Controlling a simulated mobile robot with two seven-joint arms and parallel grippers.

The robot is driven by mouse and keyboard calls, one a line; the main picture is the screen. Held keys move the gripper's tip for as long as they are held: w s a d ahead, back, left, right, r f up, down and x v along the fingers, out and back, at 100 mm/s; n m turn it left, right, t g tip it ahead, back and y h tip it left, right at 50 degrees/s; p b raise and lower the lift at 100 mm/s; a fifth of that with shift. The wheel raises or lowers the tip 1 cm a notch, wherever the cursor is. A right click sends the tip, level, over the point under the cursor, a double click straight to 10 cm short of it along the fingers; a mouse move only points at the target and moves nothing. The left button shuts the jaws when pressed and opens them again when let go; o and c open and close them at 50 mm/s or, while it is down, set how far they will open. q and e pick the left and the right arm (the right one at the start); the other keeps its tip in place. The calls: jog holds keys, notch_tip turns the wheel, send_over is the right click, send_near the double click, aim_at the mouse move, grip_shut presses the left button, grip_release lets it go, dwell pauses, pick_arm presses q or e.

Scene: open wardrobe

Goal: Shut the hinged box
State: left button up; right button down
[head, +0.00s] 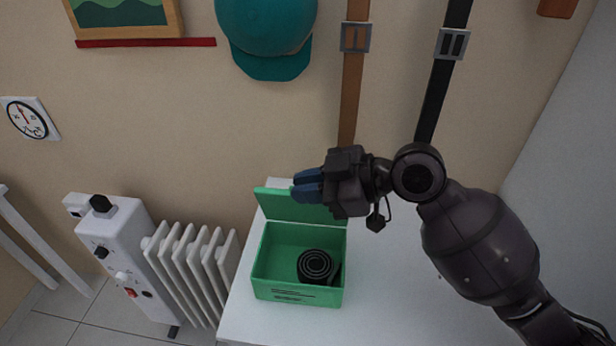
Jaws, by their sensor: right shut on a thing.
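The green hinged box (298,292) stands on the white table with its lid (275,206) raised along the back side. Inside the box lies a coiled black belt (317,266). The gripper and wrist hide the right part of the lid's upper edge. My left gripper is not in view.
The white table top (390,290) is clear to the right of the box. A white radiator heater (190,265) stands on the floor to the left. A brown belt (352,90), a black belt (440,85) and a teal cap (266,35) hang on the wall behind.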

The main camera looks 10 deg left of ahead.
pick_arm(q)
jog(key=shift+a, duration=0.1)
pick_arm(e)
jog(key=shift+s+f, duration=0.2)
jog(key=c, duration=1.2)
grip_release()
jog(key=shift+c, duration=0.2)
jog(key=shift+r, duration=0.1)
jog(key=shift+r, duration=0.25)
pick_arm(q)
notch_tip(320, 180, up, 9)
jog(key=p, duration=1)
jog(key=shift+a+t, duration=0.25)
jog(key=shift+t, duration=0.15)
pick_arm(e)
notch_tip(320, 180, up, 19)
jog(key=shift+r, duration=0.2)
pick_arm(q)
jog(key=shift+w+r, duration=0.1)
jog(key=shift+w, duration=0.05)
